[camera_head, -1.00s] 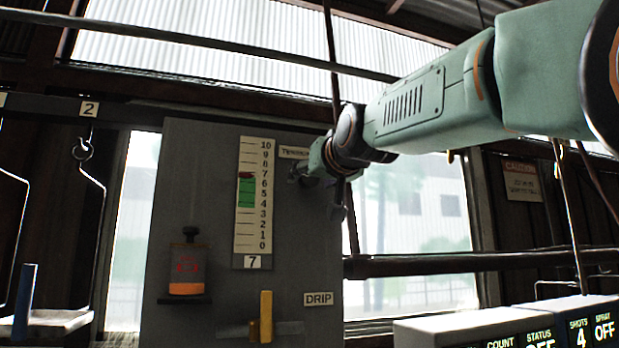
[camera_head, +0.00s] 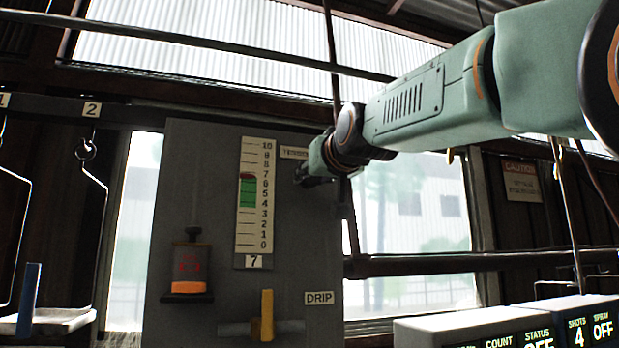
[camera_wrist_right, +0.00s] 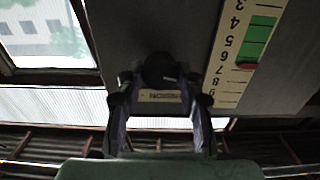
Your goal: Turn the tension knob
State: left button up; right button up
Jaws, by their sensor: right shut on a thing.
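The tension knob (camera_wrist_right: 158,68) is a dark round knob on the grey panel (camera_head: 205,150). It sits between the two fingers of my right gripper (camera_wrist_right: 160,82) in the right wrist view, and the gripper is shut on it. In the head view my right gripper (camera_head: 303,176) reaches the panel beside the tension label (camera_head: 294,153) and hides the knob. A gauge (camera_head: 250,215) numbered 0 to 10 is left of it, with a green band and a red mark between 6 and 7. A "7" tag (camera_head: 253,262) is below. My left gripper is out of view.
An orange-and-grey container (camera_head: 190,266) sits on a small shelf on the panel. A yellow lever (camera_head: 267,315) is beside the DRIP label (camera_head: 319,298). Hangers hang at left from a rail (camera_head: 45,105). A display box (camera_head: 530,325) stands at lower right.

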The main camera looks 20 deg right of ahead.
jog(key=shift+r+n+b, duration=0.15)
jog(key=shift+n+b, duration=0.45)
jog(key=shift+n, duration=3.3)
jog(key=o, duration=1.2)
jog(key=shift+w, duration=0.1)
